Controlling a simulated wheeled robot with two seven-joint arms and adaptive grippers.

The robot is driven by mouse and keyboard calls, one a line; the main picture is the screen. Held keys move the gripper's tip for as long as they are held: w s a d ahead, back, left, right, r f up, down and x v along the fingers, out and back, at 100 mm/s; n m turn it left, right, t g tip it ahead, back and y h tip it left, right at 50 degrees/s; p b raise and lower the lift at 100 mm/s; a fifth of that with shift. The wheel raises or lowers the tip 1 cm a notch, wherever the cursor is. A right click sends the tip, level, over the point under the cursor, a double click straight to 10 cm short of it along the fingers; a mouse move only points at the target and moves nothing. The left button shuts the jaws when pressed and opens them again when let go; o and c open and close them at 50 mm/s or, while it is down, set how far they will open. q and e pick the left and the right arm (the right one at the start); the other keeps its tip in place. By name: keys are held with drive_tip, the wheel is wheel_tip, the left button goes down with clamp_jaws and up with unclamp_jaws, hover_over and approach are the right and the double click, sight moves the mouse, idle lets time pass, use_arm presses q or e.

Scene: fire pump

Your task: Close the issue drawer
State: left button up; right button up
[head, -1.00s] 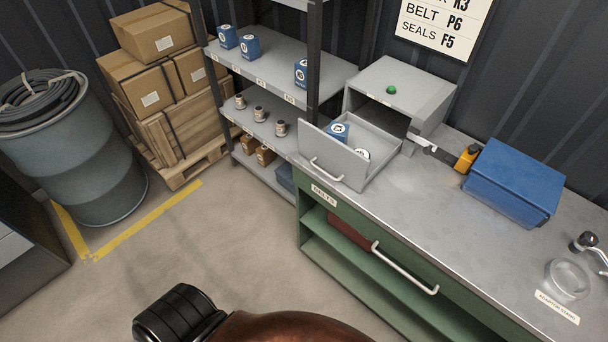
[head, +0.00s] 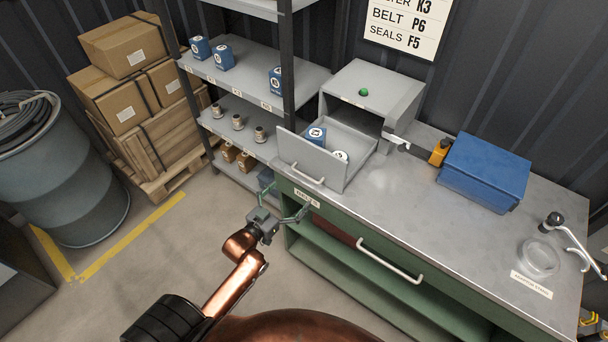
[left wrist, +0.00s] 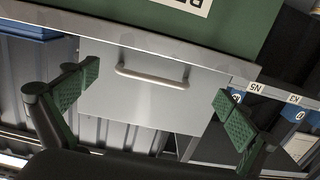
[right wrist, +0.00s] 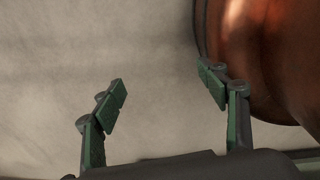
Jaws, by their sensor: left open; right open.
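The issue drawer (head: 304,161) is a grey drawer pulled out of a grey box (head: 374,88) with a green button on top, on the workbench. My left gripper (head: 283,207) is open and empty, below and in front of the drawer front. In the left wrist view the drawer front and its handle (left wrist: 152,75) show upside down between the open fingers, apart from them. My right gripper (right wrist: 165,90) is open and empty over bare floor.
The green workbench (head: 400,293) has a belts drawer handle (head: 390,262) near my left arm. A blue case (head: 484,172) and a glass dish (head: 540,255) stand on its top. Shelves (head: 230,85) stand behind left. The floor at left centre is clear.

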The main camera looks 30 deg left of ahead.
sight(305, 175)
use_arm(q)
drive_tip(key=w+r, duration=0.1)
drive_tip(key=w, duration=0.4)
drive_tip(key=w+d+r, duration=0.1)
drive_tip(key=w, duration=0.1)
drive_tip(key=shift+w+r, duration=0.35)
use_arm(e)
drive_tip(key=shift+s+a+f, duration=0.2)
drive_tip(key=shift+s+f, duration=0.05)
drive_tip(key=shift+s, duration=0.45)
use_arm(q)
drive_tip(key=shift+c, duration=0.7)
use_arm(e)
drive_tip(key=shift+w, duration=0.1)
